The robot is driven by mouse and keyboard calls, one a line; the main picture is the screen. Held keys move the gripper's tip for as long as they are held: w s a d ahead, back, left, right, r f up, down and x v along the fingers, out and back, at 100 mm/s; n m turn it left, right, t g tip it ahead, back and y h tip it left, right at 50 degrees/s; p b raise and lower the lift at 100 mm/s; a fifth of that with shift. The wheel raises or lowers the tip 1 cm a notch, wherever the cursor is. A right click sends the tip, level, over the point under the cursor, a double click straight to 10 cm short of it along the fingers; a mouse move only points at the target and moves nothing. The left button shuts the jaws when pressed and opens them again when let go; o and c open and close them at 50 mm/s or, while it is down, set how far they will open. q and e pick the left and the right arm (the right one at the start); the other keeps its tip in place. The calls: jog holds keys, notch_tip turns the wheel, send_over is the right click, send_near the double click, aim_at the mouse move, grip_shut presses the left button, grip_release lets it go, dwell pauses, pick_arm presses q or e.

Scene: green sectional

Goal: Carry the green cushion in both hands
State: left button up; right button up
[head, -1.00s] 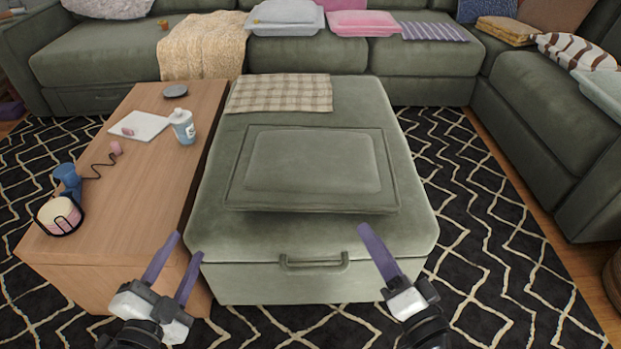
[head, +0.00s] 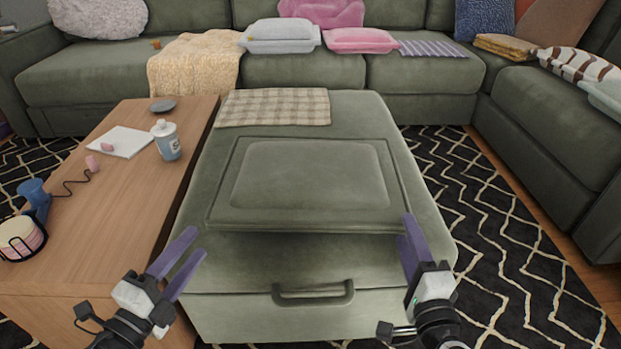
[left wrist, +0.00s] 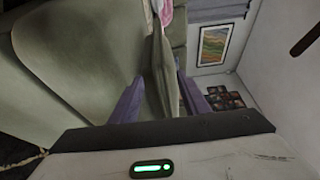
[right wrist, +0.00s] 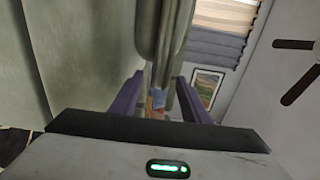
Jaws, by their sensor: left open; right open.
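The green cushion (head: 310,175) lies flat on the green ottoman (head: 340,265), with a raised middle panel and a piped rim. My left gripper (head: 195,243) is open and empty, just left of and nearer than its front left corner. My right gripper (head: 405,230) is open, its fingertips overlapping the front right corner in the head view. In the left wrist view a thin green edge (left wrist: 160,75) shows between the spread fingers. In the right wrist view a green edge (right wrist: 160,35) lines up with the finger gap. I cannot tell whether either gripper touches the cushion.
A checked cloth (head: 275,107) lies on the ottoman behind the cushion. The sofa (head: 300,75) stands behind; patterned rug (head: 500,230) is clear at right.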

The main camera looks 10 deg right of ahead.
aim_at(209, 225)
pick_arm(q)
jog(key=x, duration=0.9)
pick_arm(e)
jog(key=w, duration=0.9)
jog(key=shift+d, duration=0.25)
jog(key=shift+s, duration=0.1)
pick_arm(q)
grip_shut()
pick_arm(e)
grip_shut()
